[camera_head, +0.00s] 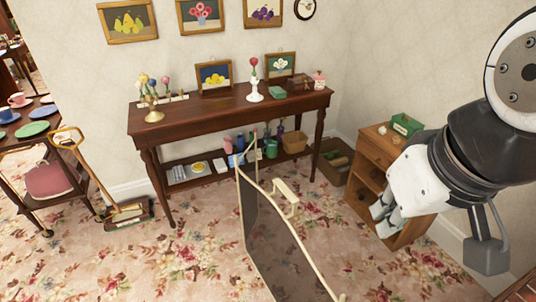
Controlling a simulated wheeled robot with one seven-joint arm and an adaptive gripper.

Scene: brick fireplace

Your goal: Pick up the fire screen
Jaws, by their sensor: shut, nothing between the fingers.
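The fire screen (275,240) stands on the carpet at the bottom middle of the head view. It has a dark see-through panel in a cream frame, with a cream handle (287,195) on its upper edge. Its lower right part is cut off by the picture's edge. My gripper (380,218) is to the right of the screen, apart from it, in front of the small wooden cabinet. Its fingers point down and to the left, and they are shut and empty.
A dark wooden console table (230,107) with vases and pictures stands along the back wall. A wooden cabinet (366,165) stands on the right. A tea cart (50,140) and a long-handled sweeper (95,175) are on the left. The floral carpet (190,255) left of the screen is clear.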

